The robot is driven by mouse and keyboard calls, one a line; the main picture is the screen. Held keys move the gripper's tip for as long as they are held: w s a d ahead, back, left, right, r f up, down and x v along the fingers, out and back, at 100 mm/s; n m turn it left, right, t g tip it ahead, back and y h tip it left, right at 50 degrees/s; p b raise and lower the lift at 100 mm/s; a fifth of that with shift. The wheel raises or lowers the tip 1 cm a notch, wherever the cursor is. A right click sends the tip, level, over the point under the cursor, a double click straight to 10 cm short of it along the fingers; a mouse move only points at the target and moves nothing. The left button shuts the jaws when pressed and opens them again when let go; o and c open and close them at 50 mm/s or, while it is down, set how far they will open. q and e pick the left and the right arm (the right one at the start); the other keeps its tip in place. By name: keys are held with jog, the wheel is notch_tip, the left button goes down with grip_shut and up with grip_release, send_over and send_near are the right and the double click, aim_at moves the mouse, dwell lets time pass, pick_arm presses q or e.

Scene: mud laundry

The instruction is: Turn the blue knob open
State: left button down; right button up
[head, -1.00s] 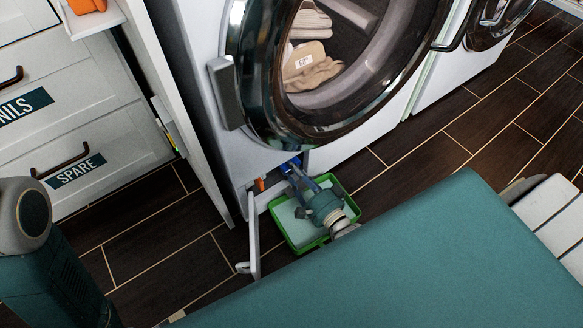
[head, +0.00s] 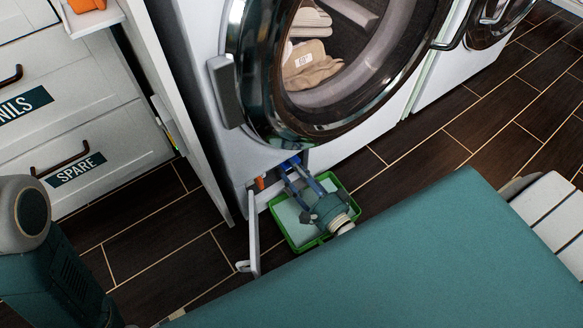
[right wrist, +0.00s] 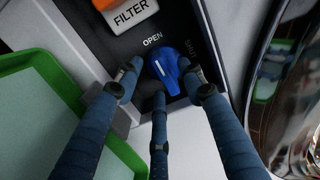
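The blue knob (right wrist: 165,72) sits on the dark panel in the right wrist view, between the labels OPEN and SHUT. Its white line slants toward the OPEN side. In the head view the knob (head: 291,162) shows small in the opening at the washer's lower front. My right gripper (right wrist: 159,78) has its three fingers spread around the knob. The right fingertip overlaps the knob's edge and the middle one is at its lower edge; contact is unclear. A gap shows at the left finger. In the head view the right gripper (head: 301,172) reaches into the opening. My left gripper is out of view.
An orange FILTER part (right wrist: 127,14) is beside the knob. A green tray (head: 298,240) lies on the floor below the opening. The small flap (head: 253,243) hangs open left of it. The washer's round door (head: 240,60) stands above with laundry visible inside.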

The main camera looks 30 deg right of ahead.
jog(key=s+d, duration=0.1)
jog(key=s, duration=0.9)
jog(key=shift+d, duration=0.2)
